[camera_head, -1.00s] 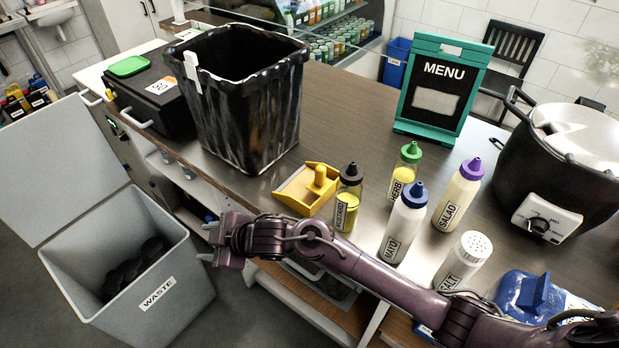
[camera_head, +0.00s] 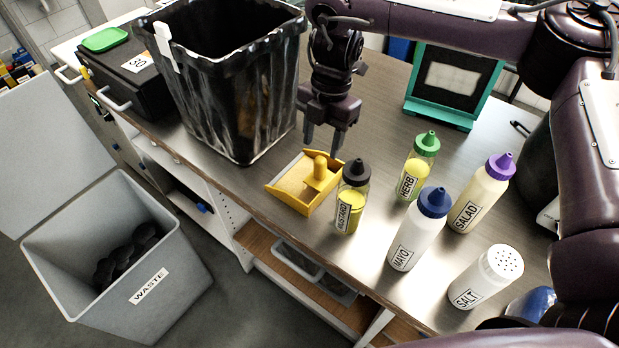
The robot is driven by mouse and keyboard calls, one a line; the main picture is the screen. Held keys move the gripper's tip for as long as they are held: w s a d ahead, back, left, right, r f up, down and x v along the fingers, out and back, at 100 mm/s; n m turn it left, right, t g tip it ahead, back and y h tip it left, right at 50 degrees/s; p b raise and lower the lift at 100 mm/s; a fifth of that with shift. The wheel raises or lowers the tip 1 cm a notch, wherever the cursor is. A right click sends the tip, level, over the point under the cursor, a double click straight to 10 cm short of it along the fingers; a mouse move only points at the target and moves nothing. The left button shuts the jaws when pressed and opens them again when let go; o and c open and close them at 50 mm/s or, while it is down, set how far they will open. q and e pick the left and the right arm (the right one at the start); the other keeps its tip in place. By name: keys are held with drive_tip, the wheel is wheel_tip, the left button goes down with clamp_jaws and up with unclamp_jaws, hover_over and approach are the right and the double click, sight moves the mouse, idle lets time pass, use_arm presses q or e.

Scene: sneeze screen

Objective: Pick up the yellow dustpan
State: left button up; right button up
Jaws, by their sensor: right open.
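The yellow dustpan (camera_head: 297,188) lies on the metal counter, between the black bin and the mustard bottle. Its stubby handle (camera_head: 320,168) points up at its right side. My right gripper (camera_head: 323,143) hangs fingers-down just behind the dustpan, above or close to the counter. It is open, its two fingers are apart, and nothing is between them. Whether a finger touches the dustpan cannot be told. My left gripper is not in view.
The tall black bin (camera_head: 228,95) stands left of my right gripper. Mustard (camera_head: 351,200), herb (camera_head: 417,168), mayo (camera_head: 415,235), salad (camera_head: 480,200) and salt (camera_head: 484,280) containers crowd the right. The menu stand (camera_head: 447,85) is behind. The grey waste bin (camera_head: 185,255) stands below the counter's edge.

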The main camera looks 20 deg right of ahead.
sight(321, 158)
drive_tip(key=shift+d+f, duration=0.15)
drive_tip(key=shift+f, duration=0.15)
drive_tip(key=shift+s+f, duration=0.25)
drive_tip(key=shift+f, duration=0.1)
drive_tip(key=shift+s+a+f, duration=0.2)
drive_tip(key=shift+a+f, duration=0.1)
drive_tip(key=shift+f, duration=0.35)
wheel_tip(321, 158, down, 4)
drive_tip(key=shift+a+r+p, duration=0.1)
drive_tip(key=shift+r+p, duration=0.15)
drive_tip(key=shift+p, duration=0.8)
drive_tip(key=shift+a+f, duration=0.1)
drive_tip(key=shift+f, duration=0.45)
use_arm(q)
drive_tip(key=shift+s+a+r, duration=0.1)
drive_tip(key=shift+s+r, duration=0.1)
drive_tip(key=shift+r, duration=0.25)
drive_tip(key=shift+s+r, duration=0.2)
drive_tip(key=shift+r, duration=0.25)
use_arm(e)
clamp_jaws()
